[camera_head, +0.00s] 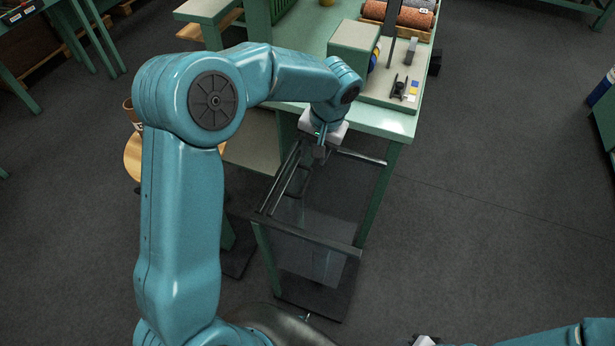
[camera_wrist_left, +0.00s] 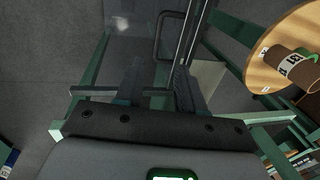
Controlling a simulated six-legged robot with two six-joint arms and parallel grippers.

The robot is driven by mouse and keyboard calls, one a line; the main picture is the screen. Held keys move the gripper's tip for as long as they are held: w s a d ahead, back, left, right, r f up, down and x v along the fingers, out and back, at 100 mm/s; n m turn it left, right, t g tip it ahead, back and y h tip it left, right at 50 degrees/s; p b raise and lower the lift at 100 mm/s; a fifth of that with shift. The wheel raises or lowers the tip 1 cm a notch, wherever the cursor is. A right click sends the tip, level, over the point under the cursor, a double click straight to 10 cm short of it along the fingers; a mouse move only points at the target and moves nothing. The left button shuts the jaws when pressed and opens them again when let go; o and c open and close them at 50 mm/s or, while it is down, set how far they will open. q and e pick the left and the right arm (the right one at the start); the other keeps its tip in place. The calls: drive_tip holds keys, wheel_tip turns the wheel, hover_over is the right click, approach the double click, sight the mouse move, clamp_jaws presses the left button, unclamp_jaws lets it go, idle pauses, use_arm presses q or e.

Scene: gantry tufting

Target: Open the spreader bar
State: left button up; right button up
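A dark bar with a looped handle (camera_head: 285,178), which looks like the spreader bar, runs along the left side of a rack beside the table. In the left wrist view the looped handle (camera_wrist_left: 158,38) and the long bar (camera_wrist_left: 192,35) lie beyond my fingers, toward the right finger. My left gripper (camera_head: 319,152) is over the far part of the rack, pointing down. Its fingers (camera_wrist_left: 158,86) stand apart with no object clearly held between them. Whether they touch the bar cannot be told. A see-through grey bag or sheet (camera_head: 330,207) hangs in the rack. My right gripper (camera_head: 425,341) barely shows at the bottom edge.
A green table (camera_head: 392,124) adjoins the rack, with a box (camera_head: 354,40), small tools (camera_head: 404,88) and carpet rolls (camera_head: 405,14) at the back. A round wooden disc (camera_head: 133,156) is left of the rack.

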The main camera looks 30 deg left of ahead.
sight(305, 185)
use_arm(q)
drive_tip(key=f, duration=0.4)
drive_tip(key=a+f+p, duration=0.1)
drive_tip(key=f, duration=0.3)
drive_tip(key=a+f, duration=0.1)
drive_tip(key=f, duration=0.3)
drive_tip(key=shift+s+f, duration=0.1)
drive_tip(key=shift+f, duration=0.6)
drive_tip(key=shift+s+a, duration=0.1)
drive_tip(key=shift+s, duration=0.05)
clamp_jaws()
